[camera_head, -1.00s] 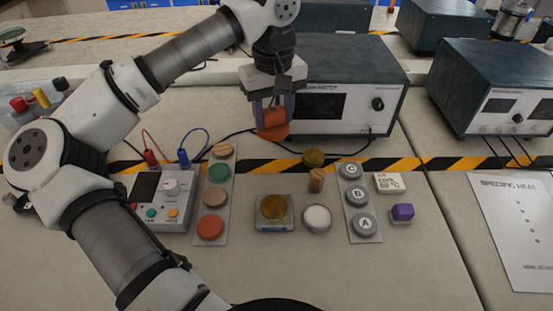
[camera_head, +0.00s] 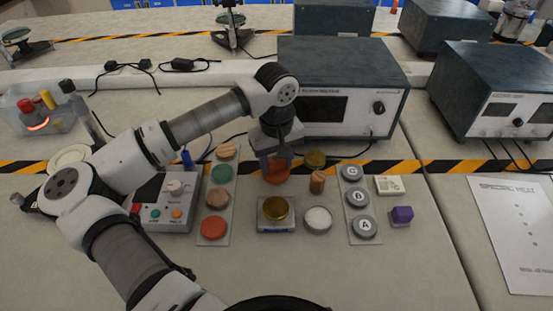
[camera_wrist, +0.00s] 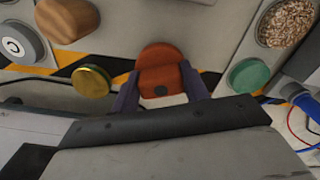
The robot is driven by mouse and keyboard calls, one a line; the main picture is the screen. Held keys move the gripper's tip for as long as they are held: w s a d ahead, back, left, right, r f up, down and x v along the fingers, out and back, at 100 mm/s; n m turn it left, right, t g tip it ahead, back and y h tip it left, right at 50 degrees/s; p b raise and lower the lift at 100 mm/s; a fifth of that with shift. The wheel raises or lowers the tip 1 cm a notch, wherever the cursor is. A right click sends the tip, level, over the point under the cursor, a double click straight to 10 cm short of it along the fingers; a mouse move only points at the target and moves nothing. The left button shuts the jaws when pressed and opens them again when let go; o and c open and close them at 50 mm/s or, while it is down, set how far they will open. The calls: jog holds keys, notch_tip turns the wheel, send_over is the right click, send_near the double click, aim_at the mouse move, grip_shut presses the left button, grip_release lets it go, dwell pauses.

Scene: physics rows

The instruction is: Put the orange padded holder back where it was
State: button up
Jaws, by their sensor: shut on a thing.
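The orange padded holder (camera_head: 276,174) is a round orange piece between the fingers of my gripper (camera_head: 276,165). In the wrist view my gripper (camera_wrist: 160,90) has one dark finger on each side of the holder (camera_wrist: 160,68), and it is shut on it. The holder is low, near the black and yellow striped tape, behind the scale. I cannot tell whether it touches the table.
A brass disc (camera_head: 314,158) and a wooden cylinder (camera_head: 317,181) stand close to the right. A scale (camera_head: 276,228) with a gold disc and a white dish (camera_head: 318,219) lie in front. A strip of coloured discs (camera_head: 214,243) is left. A large instrument box (camera_head: 385,122) stands behind.

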jog(key=shift+f, duration=0.15)
jog(key=o, duration=1)
notch_tip(320, 180, up, 12)
jog(key=b, duration=0.1)
jog(key=shift+r+b, duration=0.2)
jog(key=shift+b, duration=0.2)
